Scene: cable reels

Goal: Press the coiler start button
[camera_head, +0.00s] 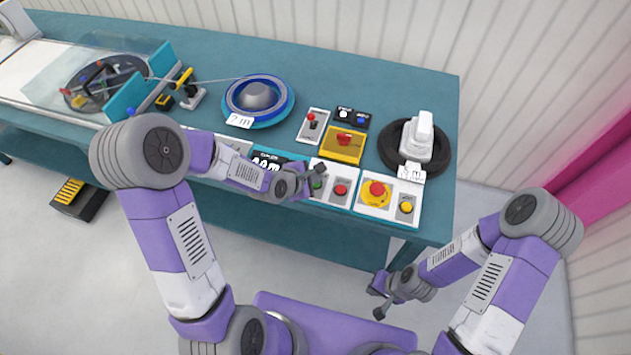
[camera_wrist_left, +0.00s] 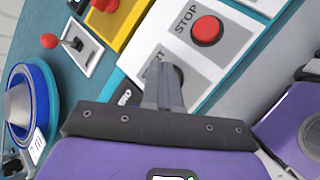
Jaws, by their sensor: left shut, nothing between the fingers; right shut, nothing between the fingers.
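The green start button (camera_head: 317,184) sits on a white panel at the table's front edge, left of the red stop button (camera_head: 340,190). My left gripper (camera_head: 318,171) is shut and empty, its tip over the start button. In the left wrist view my shut fingers (camera_wrist_left: 165,80) cover most of the start square, beside the red stop button (camera_wrist_left: 206,30). Whether the tip touches the start button cannot be told. My right gripper (camera_head: 380,298) is shut and empty, low in front of the table.
A yellow-ringed red emergency button (camera_head: 376,190) and a yellow button (camera_head: 406,207) lie to the right. Behind are a lever switch (camera_head: 312,122), a yellow box with a red button (camera_head: 343,145), a blue reel (camera_head: 258,97) and a white device on a black disc (camera_head: 418,140).

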